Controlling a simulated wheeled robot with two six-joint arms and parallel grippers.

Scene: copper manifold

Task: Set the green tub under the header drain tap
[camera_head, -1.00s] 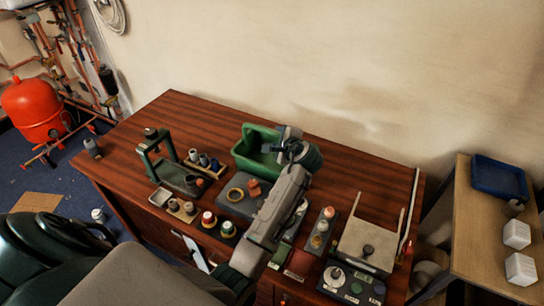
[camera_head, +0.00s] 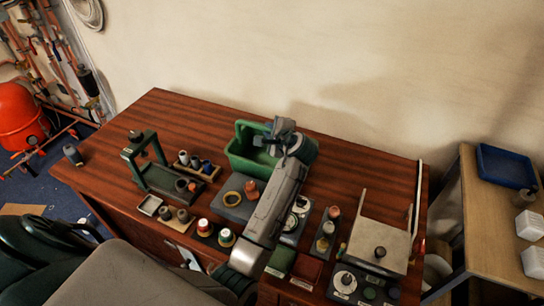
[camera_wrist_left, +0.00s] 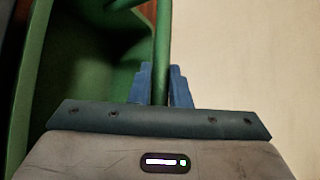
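The green tub (camera_head: 238,150) stands near the back edge of the wooden desk. My left arm reaches over the desk to it, and my left gripper (camera_head: 283,128) is at its rim. In the left wrist view, the blue fingers of the left gripper (camera_wrist_left: 162,82) sit close on both sides of the tub's green rim (camera_wrist_left: 162,45), with no clear gap. The tub's inside (camera_wrist_left: 85,65) lies left of the fingers. My arm hides part of the tub. My right gripper is not in view. The header drain tap cannot be picked out among the copper pipes (camera_head: 55,60).
A red vessel (camera_head: 18,120) stands by the pipes at far left. A side table with a blue tray (camera_head: 505,165) is right. The desk's back left is clear.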

